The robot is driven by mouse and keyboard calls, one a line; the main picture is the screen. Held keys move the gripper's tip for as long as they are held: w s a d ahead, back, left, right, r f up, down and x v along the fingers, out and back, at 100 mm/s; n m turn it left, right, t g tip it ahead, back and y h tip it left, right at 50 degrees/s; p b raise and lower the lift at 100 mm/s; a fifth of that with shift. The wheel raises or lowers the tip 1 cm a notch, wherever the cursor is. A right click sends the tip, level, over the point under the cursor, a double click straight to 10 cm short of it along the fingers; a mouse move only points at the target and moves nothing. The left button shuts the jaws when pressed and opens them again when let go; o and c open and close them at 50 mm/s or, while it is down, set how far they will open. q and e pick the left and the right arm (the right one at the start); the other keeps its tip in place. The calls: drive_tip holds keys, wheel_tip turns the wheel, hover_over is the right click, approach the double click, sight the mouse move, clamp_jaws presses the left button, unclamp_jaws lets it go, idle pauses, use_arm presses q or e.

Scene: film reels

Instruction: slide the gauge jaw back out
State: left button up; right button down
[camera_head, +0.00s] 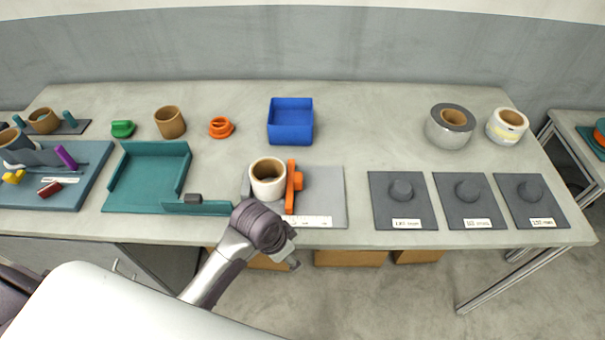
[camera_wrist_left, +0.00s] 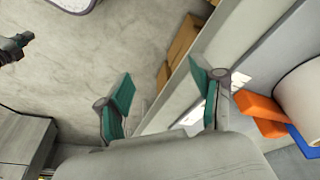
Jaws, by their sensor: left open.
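The gauge is a grey plate (camera_head: 327,195) with a white label at its front edge. My left gripper (camera_head: 292,252) is at the table's front edge, close in front of the gauge. In the left wrist view its teal-padded fingers (camera_wrist_left: 164,92) are apart and empty. The orange jaw (camera_wrist_left: 262,112) and the roll (camera_wrist_left: 302,88) lie to their right.
A teal tray (camera_head: 125,190) stands left of the gauge, and a blue bin (camera_head: 290,125) behind it. Three dark pads with pegs (camera_head: 402,210) lie to the right. The table is bare between gauge and pads. Two rolls (camera_head: 449,127) stand at the back right.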

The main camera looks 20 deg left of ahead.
sight(298, 177)
use_arm(q)
drive_tip(key=w+r+m, duration=0.1)
drive_tip(key=w, duration=0.1)
drive_tip(key=w+r+m, duration=0.1)
drive_tip(key=w, duration=0.2)
drive_tip(key=w+d+r+m, duration=0.1)
drive_tip(key=w, duration=0.1)
drive_tip(key=shift+w+r+g, duration=0.1)
drive_tip(key=shift+w+g, duration=0.05)
drive_tip(key=shift+g, duration=0.25)
drive_tip(key=w+r, duration=0.1)
drive_tip(key=w+r+m, duration=0.1)
drive_tip(key=w, duration=0.1)
drive_tip(key=w+r+m, duration=0.1)
drive_tip(key=w+r, duration=0.1)
drive_tip(key=shift+w+a+g+y, duration=0.25)
drive_tip(key=shift+a+g+y, duration=0.05)
drive_tip(key=shift+a, duration=0.05)
drive_tip(key=w+a+r+m+g+y, duration=0.1)
drive_tip(key=w+a+r+m, duration=0.25)
drive_tip(key=w+r, duration=0.55)
drive_tip(key=shift+n, duration=0.35)
drive_tip(key=f+p, duration=0.1)
drive_tip(key=f, duration=0.3)
drive_tip(key=f+p, duration=0.1)
drive_tip(key=f, duration=0.3)
drive_tip(key=s+f+p, duration=0.1)
drive_tip(key=f, duration=0.3)
drive_tip(key=shift+a+f, duration=0.3)
clamp_jaws()
